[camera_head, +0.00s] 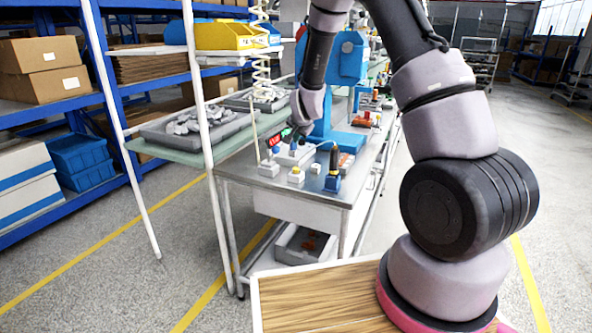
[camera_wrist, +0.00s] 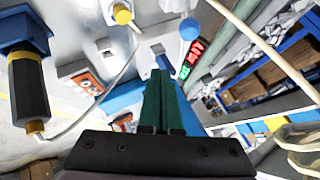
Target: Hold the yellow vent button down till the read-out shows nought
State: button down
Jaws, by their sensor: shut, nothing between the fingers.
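A yellow button (camera_head: 296,170) sits on a small pale box near the front of the bench in the head view. A yellow button top (camera_wrist: 122,13) shows at the upper edge of the wrist view; its box is partly cut off. My gripper (camera_wrist: 165,78) has its two dark green fingers together, with nothing between them. The fingers point away from the yellow button, towards a blue part, and stand apart from the button. The read-out (camera_wrist: 190,58) shows red figures above green ones, too small to read; in the head view it is a small dark panel (camera_head: 274,140).
A blue-based holder (camera_wrist: 28,85) with a black-handled tool stands near the yellow button. A blue ball-topped post (camera_wrist: 189,28) is close to the read-out. A pale cable crosses the bench. A grey tray (camera_head: 195,130) lies on the side table to the left.

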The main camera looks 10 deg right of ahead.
aim_at(296, 170)
jog(key=shift+f, duration=4.3)
jog(key=shift+f, duration=0.1)
jog(key=shift+f, duration=0.3)
jog(key=shift+f, duration=0.5)
jog(key=shift+r, duration=0.1)
dwell(1.0)
jog(key=shift+r, duration=0.8)
jog(key=shift+r, duration=0.1)
jog(key=shift+r, duration=2.45)
jog(key=shift+r, duration=0.1)
